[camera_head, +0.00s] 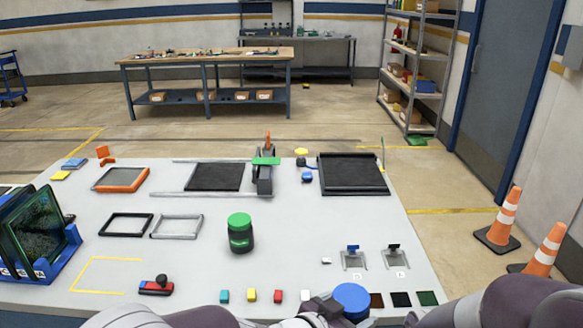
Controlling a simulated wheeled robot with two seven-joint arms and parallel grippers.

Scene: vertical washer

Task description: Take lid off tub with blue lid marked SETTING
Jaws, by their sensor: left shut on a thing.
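A round blue lid (351,298) shows at the bottom edge of the head view, seen from above. Any marking on it cannot be read, and whether a tub is under it is hidden. My left gripper (326,308) is at the lid's left side, shut on the blue-lidded thing; its fingers are mostly hidden. My right arm comes in at the bottom right, and its gripper is not in view. A dark green tub with a green lid (240,232) stands upright on the table, up and left of the blue lid.
The white table (290,265) has small coloured blocks (252,295) along its front edge, left of my left gripper. Dark and green squares (401,299) lie to the right. A blue rack (45,255) with panels stands at the left.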

